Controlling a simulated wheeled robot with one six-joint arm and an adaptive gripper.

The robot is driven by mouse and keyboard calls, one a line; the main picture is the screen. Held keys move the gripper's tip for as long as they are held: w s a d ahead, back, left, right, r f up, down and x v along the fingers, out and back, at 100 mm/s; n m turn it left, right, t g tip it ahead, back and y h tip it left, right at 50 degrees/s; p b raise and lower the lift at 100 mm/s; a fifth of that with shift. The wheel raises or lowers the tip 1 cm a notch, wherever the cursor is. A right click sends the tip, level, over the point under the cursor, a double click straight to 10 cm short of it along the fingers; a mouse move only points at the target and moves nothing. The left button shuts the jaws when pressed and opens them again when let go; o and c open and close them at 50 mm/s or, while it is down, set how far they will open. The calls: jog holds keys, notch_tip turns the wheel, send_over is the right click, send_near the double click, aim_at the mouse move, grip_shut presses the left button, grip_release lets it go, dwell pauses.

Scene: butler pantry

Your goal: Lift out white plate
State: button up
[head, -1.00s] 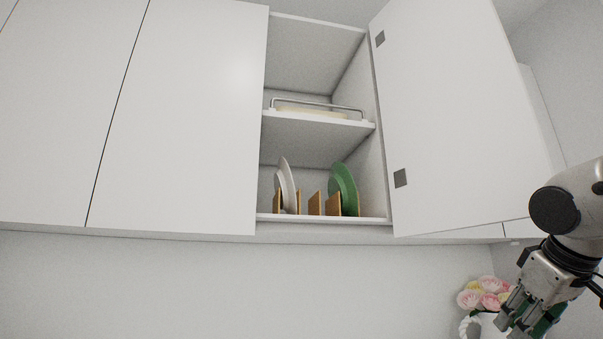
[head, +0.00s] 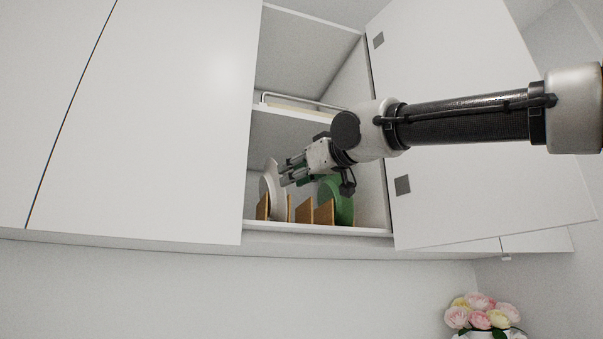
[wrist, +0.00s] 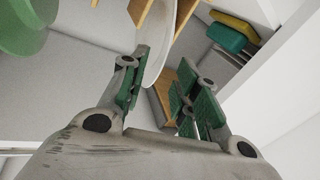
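The white plate (head: 268,187) stands on edge at the left of the lower cabinet shelf, in a wooden rack (head: 303,212). In the wrist view the white plate (wrist: 158,35) shows nearly edge-on, its near rim between my two fingers and closer to the left one. My gripper (head: 289,172) reaches in from the right at the plate's upper right side. In the wrist view my gripper (wrist: 160,92) is open, with clear space between the plate and the right finger. Whether the left finger touches the plate, I cannot tell.
A green plate (head: 335,205) stands in the rack right of the white plate, partly behind my arm. The upper shelf (head: 285,116) is above my gripper. The open cabinet door (head: 450,80) is at the right. A flower bouquet (head: 482,312) sits low at right.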

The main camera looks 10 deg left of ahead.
aim_at(272, 184)
jog(key=x, duration=0.5)
jog(key=shift+w, duration=0.1)
grip_shut()
jog(key=shift+d+r, duration=0.1)
jog(key=shift+r, duration=0.05)
jog(key=shift+w+d+r, duration=0.15)
jog(key=shift+d+r, duration=0.1)
jog(key=shift+r, duration=0.45)
jog(key=shift+w+d+r, duration=0.15)
jog(key=shift+d+r, duration=0.1)
jog(key=shift+r, duration=0.45)
jog(key=shift+s+d, duration=0.1)
jog(key=s+d, duration=0.6)
jog(key=s, duration=0.4)
jog(key=s+d, duration=0.6)
jog(key=s, duration=0.4)
dwell(0.5)
